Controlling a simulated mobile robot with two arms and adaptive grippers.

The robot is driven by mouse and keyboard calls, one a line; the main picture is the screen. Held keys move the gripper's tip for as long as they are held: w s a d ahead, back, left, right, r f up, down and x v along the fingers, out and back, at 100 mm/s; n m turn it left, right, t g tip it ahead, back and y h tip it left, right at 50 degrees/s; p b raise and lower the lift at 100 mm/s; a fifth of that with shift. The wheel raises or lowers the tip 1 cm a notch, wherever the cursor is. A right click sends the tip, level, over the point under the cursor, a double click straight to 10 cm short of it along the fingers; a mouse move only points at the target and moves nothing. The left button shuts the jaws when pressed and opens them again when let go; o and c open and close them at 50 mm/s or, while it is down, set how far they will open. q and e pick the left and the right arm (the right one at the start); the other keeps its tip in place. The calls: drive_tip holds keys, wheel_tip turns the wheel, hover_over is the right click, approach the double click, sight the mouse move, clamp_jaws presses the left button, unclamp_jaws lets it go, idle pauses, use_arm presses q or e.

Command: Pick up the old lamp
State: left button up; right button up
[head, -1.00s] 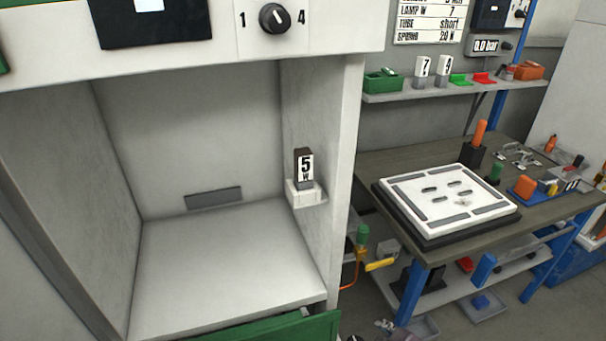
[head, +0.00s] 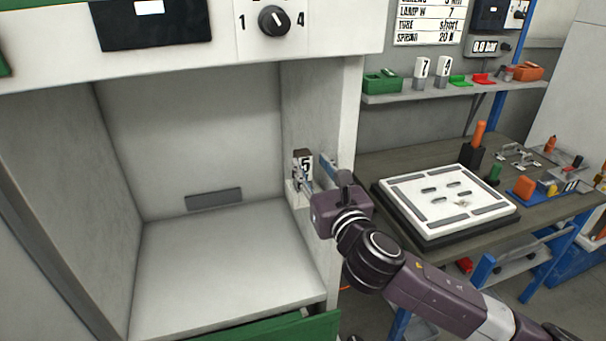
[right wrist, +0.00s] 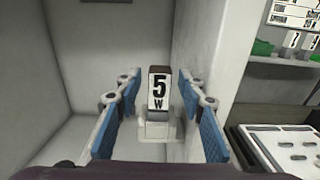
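The old lamp (head: 304,160) is a small block with a dark top and a white face marked 5. It stands upright in a white holder (head: 293,195) on the inner right wall of the open cabinet. In the right wrist view the lamp (right wrist: 159,90) reads "5 W" and its holder (right wrist: 158,130) shows below it. My right gripper (head: 318,173) is at the lamp, and the wrist view shows its blue-padded fingers (right wrist: 158,110) open, one on each side, with gaps to the lamp. My left gripper is not in view.
The cabinet's right wall (head: 340,120) stands close to my right gripper. The cabinet floor (head: 220,260) is clear. A workbench (head: 400,160) with a white panel (head: 450,198) is to the right.

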sight(305, 158)
drive_tip(key=shift+x, duration=1.05)
drive_tip(key=p+x, duration=0.1)
drive_tip(key=x, duration=0.2)
drive_tip(key=shift+w+f+p, duration=0.35)
drive_tip(key=shift+w, duration=0.05)
drive_tip(key=shift+w+a+f, duration=0.1)
drive_tip(key=shift+w+a, duration=0.15)
drive_tip(key=shift+w, duration=0.3)
drive_tip(key=shift+c, duration=0.2)
clamp_jaws()
